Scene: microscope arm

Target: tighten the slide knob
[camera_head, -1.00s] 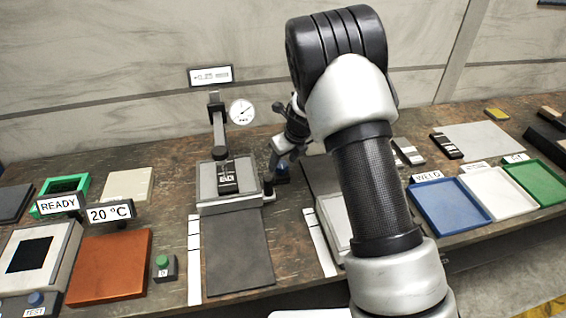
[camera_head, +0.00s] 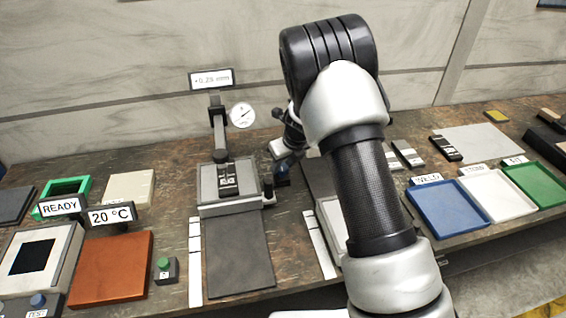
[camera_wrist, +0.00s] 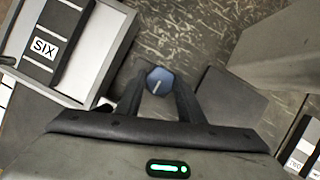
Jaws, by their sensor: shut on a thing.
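A small blue knob (camera_wrist: 159,80) with a pale line on its face sits between my gripper's fingertips in the wrist view. My gripper (camera_wrist: 158,88) is shut on it, one dark finger on each side. In the head view my gripper (camera_head: 284,163) is small and dark at the right of the gauge stand (camera_head: 205,205), and the knob is hard to make out there. A dark block labelled SIX (camera_wrist: 44,47) lies on the stand's light plate. The dial gauge (camera_head: 242,115) is on the stand's post, under a display (camera_head: 211,79).
A dark mat (camera_head: 238,255) lies in front of the stand. Blue (camera_head: 450,229), white (camera_head: 530,208) and green (camera_head: 560,190) trays stand at the right. A brown plate (camera_head: 110,265) and a small green button (camera_head: 163,263) are at the left. My arm hides part of the bench middle.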

